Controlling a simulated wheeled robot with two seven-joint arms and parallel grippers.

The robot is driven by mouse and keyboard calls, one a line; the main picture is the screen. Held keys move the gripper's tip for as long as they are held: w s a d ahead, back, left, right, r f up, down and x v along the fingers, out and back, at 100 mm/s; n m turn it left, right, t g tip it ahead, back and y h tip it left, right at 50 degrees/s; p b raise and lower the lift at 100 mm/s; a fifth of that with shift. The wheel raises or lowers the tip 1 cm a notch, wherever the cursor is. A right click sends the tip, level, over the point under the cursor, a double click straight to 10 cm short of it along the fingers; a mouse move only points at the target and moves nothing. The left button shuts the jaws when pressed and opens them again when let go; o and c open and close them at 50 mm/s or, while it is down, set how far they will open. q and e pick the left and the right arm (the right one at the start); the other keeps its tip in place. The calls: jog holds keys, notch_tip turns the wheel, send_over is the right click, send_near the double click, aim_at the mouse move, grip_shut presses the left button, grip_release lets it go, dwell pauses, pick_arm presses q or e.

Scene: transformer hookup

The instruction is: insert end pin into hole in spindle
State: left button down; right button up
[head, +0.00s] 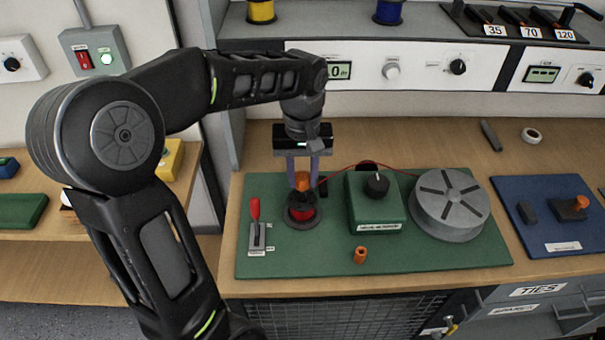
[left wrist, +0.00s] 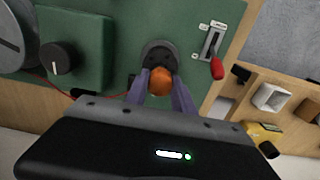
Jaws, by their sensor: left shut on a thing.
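My left gripper (head: 302,172) points down over the green board and is shut on the orange end pin (head: 302,182). The pin also shows between the fingertips in the left wrist view (left wrist: 161,82). My right gripper is not in view.
On the green board (head: 450,255) stand a red-handled lever (head: 255,222), a green box with a black knob (head: 376,185), a grey disc (head: 449,203) and a small orange cylinder (head: 360,254). A red wire (head: 340,172) runs from the spool behind the box. A blue mat (head: 560,215) lies right.

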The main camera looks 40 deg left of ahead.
pick_arm(q)
jog(key=shift+f+b, duration=1.05)
jog(key=shift+f, duration=0.4)
jog(key=c, duration=1)
grip_release()
jog(key=shift+r, duration=0.15)
notch_tip(320, 180, up, 5)
jog(key=p, duration=0.4)
